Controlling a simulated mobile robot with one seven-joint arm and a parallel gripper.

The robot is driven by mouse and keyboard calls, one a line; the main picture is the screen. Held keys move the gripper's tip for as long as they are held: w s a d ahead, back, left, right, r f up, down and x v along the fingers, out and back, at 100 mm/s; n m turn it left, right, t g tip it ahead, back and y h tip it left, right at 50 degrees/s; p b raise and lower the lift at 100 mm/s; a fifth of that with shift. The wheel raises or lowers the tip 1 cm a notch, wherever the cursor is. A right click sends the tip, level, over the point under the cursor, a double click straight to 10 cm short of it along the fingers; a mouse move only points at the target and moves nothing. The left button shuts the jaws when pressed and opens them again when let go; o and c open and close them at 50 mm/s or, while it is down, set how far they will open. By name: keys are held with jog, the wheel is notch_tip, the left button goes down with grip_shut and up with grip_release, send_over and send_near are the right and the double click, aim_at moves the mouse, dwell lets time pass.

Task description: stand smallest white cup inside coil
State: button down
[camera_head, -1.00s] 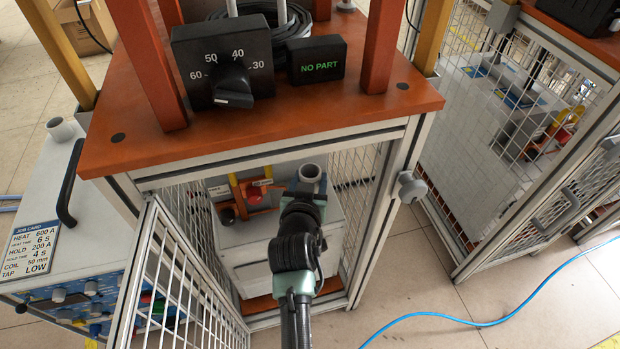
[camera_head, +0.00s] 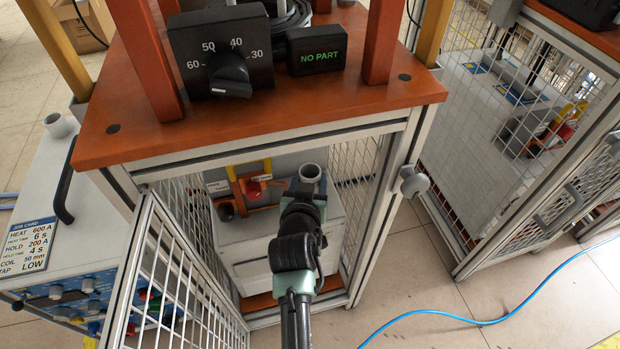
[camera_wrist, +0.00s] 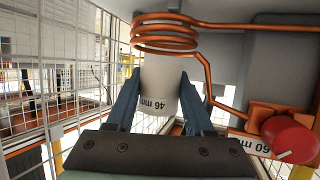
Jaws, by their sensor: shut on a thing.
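My gripper (camera_wrist: 158,102) is shut on a white cup (camera_wrist: 160,85) marked "46 mm", with one blue finger on each side. The copper coil (camera_wrist: 165,35) shows at the far end of the cup in the wrist view. The cup's end meets the coil's lower turns in the picture, but I cannot tell whether it is inside them. I cannot make out the coil there.
A red knob (camera_wrist: 290,135) on an orange block marked "60 mm" is close on the right in the wrist view. Mesh walls and an open mesh door (camera_head: 185,285) flank my arm. The orange tabletop (camera_head: 270,125) is above.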

jog(key=shift+f+b, duration=0.6)
jog(key=shift+f, duration=0.15)
jog(key=shift+s+f, duration=0.1)
jog(key=shift+f, duration=0.15)
dwell(0.4)
